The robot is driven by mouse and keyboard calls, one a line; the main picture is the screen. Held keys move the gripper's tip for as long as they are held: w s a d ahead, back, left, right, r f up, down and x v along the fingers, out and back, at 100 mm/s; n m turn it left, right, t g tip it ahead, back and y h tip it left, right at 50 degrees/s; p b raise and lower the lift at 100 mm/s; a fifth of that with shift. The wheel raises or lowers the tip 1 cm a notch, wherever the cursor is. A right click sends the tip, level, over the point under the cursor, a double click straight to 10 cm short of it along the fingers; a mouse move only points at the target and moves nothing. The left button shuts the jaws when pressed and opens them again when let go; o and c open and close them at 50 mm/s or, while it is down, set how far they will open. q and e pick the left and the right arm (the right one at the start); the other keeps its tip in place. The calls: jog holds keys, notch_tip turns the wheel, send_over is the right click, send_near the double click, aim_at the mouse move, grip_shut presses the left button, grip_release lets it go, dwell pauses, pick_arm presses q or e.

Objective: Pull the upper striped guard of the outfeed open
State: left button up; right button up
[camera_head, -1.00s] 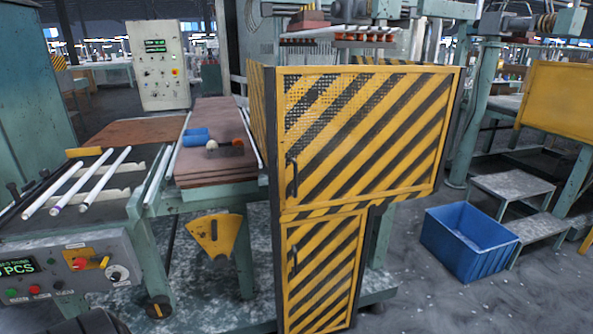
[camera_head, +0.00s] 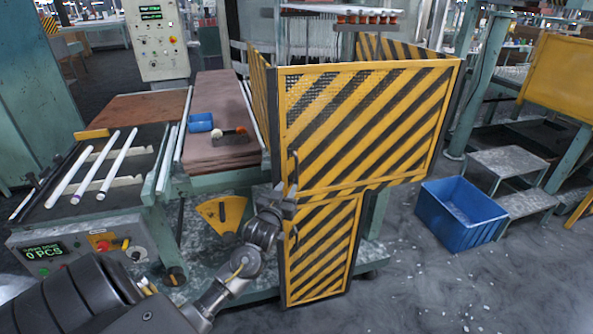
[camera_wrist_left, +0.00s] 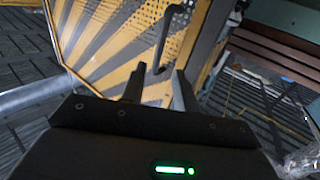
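The upper striped guard (camera_head: 365,125) is a yellow-and-black mesh panel and looks shut. Its dark upright handle (camera_head: 295,168) is near its left edge. My left gripper (camera_head: 284,197) is near the lower end of this handle, in front of the guard. In the left wrist view, the two fingers of my gripper (camera_wrist_left: 160,82) are apart and empty. The handle (camera_wrist_left: 162,42) shows just beyond the fingertips, in line with the gap; I cannot tell whether they touch. The striped guard also fills the upper left there (camera_wrist_left: 105,45). My right gripper is out of view.
A lower striped guard (camera_head: 322,245) with its own handle is directly below. A control box (camera_head: 80,246) and a rack with white glass tubes (camera_head: 120,165) are at left. A blue bin (camera_head: 460,215) and steps (camera_head: 510,170) stand at right. The floor between has free room.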

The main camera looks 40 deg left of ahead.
aim_at(296, 173)
pick_arm(q)
jog(key=p+x, duration=0.2)
jog(key=x, duration=0.8)
jog(key=shift+w+p, duration=0.25)
jog(key=shift+p, duration=0.15)
grip_shut()
